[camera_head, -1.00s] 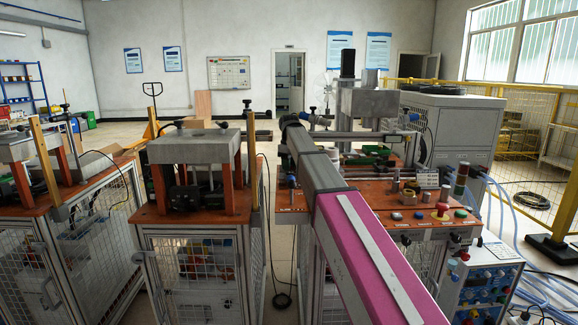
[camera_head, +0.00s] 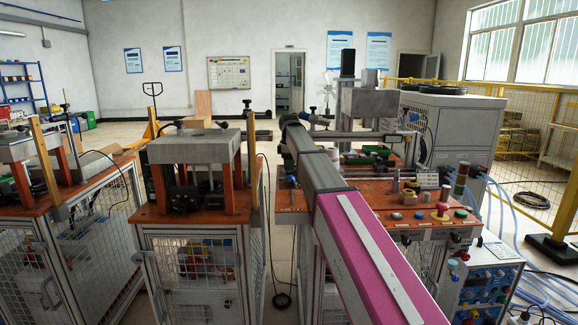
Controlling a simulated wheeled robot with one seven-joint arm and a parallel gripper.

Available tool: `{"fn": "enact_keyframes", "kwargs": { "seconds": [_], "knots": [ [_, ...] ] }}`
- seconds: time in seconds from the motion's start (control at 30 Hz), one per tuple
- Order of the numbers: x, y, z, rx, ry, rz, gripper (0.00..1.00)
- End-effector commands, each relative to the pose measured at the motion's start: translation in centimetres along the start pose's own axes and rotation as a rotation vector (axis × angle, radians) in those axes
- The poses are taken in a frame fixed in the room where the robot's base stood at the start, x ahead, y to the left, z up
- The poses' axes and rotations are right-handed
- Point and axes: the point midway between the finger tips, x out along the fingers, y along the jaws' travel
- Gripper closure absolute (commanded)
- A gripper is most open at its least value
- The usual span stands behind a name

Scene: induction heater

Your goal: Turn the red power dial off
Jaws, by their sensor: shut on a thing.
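My arm reaches forward from the lower right over the orange-topped workbench (camera_head: 375,192). Its far end bends near the middle of the picture, and I cannot make out my gripper or its fingers. A control box (camera_head: 486,285) with a blue and white front stands at the lower right and carries several small knobs, some of them red. They are too small to tell which is the red power dial or how it is turned.
A large grey machine (camera_head: 455,130) stands behind. Another bench with a grey press block (camera_head: 195,147) is on the left. A yellow fence (camera_head: 545,150) bounds the right side.

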Motion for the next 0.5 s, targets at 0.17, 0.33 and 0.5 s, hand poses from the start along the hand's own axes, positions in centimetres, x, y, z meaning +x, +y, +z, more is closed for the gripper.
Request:
{"fn": "enact_keyframes", "kwargs": {
  "seconds": [0.17,0.33,0.5],
  "knots": [
    [-0.06,0.03,-0.01,-0.004,0.0,0.001,0.9],
    [-0.07,0.03,-0.01,-0.003,0.0,0.001,0.9],
    [-0.05,0.03,-0.01,-0.003,0.0,0.001,0.41]
  ]
}}
